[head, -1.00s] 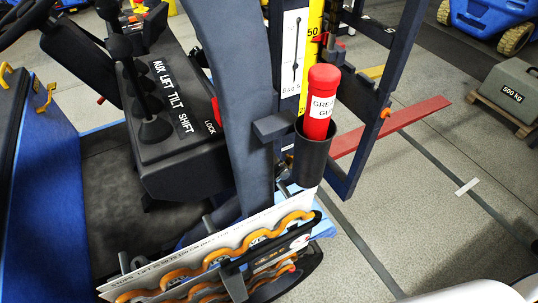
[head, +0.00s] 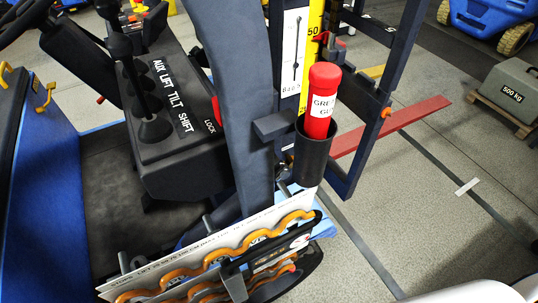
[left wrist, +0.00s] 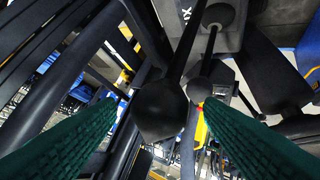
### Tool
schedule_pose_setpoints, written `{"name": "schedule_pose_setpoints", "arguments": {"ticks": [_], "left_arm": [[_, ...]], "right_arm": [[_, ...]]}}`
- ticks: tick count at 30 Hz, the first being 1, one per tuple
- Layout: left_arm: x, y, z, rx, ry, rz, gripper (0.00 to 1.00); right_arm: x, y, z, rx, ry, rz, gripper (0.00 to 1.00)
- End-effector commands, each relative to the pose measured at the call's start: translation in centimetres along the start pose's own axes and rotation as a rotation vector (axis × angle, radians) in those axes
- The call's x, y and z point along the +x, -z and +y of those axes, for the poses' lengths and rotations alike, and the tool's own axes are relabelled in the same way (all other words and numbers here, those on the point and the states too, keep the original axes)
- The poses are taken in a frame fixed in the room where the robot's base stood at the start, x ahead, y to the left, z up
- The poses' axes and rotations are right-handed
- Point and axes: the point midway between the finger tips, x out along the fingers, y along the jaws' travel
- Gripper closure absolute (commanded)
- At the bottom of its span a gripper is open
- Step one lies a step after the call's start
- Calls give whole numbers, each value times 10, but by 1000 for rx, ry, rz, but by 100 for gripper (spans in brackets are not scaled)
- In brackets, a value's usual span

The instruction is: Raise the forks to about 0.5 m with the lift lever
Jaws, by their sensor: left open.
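In the head view, several black-knobbed levers (head: 118,46) stand on the dark console (head: 185,160) labelled AUX, LIFT, TILT, SHIFT; I cannot tell which knob is the lift lever's. In the left wrist view, my left gripper (left wrist: 159,104) is open, its two green fingers apart on either side of a large black knob (left wrist: 160,110). A second black knob (left wrist: 199,89) is close by the right finger. Contact cannot be told. A red bar (head: 400,127), perhaps a fork, extends right of the mast (head: 395,65). A red pointer (head: 322,38) sits beside the yellow height scale (head: 314,55). My right gripper is out of view.
A red tube (head: 324,85) stands in a dark holder (head: 313,155) on the post right of the console. Below is a rack with orange slings (head: 250,240). A 500 kg block (head: 512,90) sits on a pallet at far right. Grey floor is open right of the mast.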

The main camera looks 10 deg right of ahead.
Motion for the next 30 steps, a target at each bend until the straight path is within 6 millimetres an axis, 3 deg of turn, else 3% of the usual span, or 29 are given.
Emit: {"name": "schedule_pose_setpoints", "arguments": {"ticks": [3,18,30], "left_arm": [[-17,-2,-1,1,-1,3,38],[-88,0,0,1,0,2,38],[-93,0,0,0,0,0,38]], "right_arm": [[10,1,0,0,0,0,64],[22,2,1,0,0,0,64],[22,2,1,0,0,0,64]]}}
